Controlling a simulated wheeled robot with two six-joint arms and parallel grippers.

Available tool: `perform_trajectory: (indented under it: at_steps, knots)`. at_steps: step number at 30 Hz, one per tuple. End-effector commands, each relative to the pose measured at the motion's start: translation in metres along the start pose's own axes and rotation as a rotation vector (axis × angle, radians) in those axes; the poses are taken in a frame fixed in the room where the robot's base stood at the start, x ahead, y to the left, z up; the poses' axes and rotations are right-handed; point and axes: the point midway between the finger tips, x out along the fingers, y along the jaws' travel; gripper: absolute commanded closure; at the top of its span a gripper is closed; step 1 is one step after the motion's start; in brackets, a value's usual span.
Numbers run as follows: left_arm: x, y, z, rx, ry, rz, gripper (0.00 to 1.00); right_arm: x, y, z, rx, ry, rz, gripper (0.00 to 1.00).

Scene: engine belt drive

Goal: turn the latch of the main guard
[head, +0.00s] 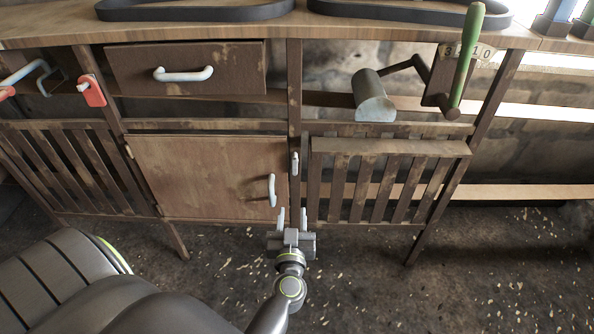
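A small white latch (295,163) sits upright on the post at the right edge of a closed brown wooden door (205,176). I take this door to be the main guard; no label shows. The door has a white vertical handle (272,190) near its right edge. My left gripper (292,218) is below the latch and a little right of the handle. Its two pale fingers point up and stand apart, with nothing seen between them. It appears clear of both latch and handle. My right gripper is out of view.
A slatted panel (388,147) is right of the post. Above it are a grey cylinder (373,96) and a green-handled lever (467,56). A closed drawer (187,71) is above the door. Black belts (196,12) lie on the top. The floor in front is open.

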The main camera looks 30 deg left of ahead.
Motion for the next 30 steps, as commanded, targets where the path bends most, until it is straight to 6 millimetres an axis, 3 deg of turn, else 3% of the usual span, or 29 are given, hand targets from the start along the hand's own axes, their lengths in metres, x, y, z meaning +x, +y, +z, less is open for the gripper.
perform_trajectory:
  at_steps: [10,21,30]
  knots:
    - [0.065,0.001,0.000,0.003,0.004,0.005,0.63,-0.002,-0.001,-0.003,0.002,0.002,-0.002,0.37]
    - [0.138,0.001,0.001,0.002,0.002,0.003,0.63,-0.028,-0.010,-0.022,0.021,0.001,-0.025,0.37]
    - [0.165,0.001,0.001,0.002,0.000,0.003,0.63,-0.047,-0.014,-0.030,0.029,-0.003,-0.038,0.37]
